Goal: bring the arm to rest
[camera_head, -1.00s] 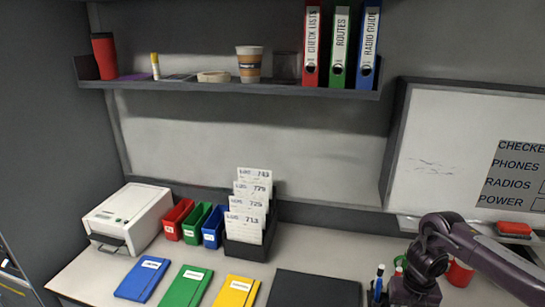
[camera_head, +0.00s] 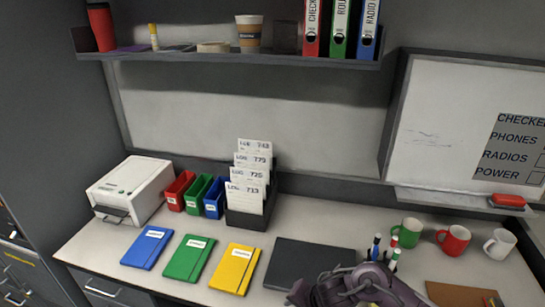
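My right arm (camera_head: 355,289) shows at the bottom edge of the head view, as purple-grey links in front of the pen holder and the dark laptop-like pad. Its gripper is not to be seen; the frame's bottom edge cuts the arm off. My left arm and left gripper are not in view.
The desk holds a white printer (camera_head: 131,190), red, green and blue bins, a card rack (camera_head: 245,218), three notebooks (camera_head: 188,258), a dark flat pad (camera_head: 305,262), pens (camera_head: 376,246), three mugs (camera_head: 453,240) and a brown board (camera_head: 460,294). A shelf (camera_head: 225,60) with binders hangs above.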

